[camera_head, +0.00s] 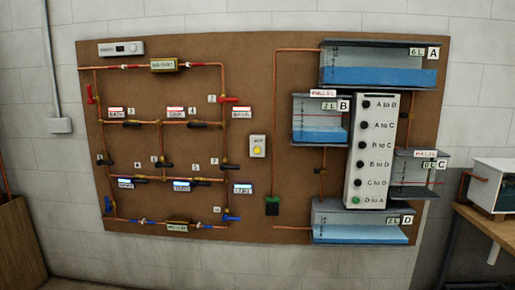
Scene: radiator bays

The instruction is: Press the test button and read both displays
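A white box with a round yellow button (257,150) is mounted near the middle of the brown board; its small label is too blurred to read. A small yellowish box (164,65) with a dark face, possibly a display, sits on the top pipe. A similar yellowish box (177,226) sits on the bottom pipe. The lettering on both is too small to read. Neither of my grippers shows in the head view, and nothing touches the button.
Copper pipes with red, blue and black valve handles fill the board's left half. A white panel (354,150) of round buttons stands among tanks A (345,53), B, C and D on the right. A wooden table (505,225) bearing a white box is at the right edge.

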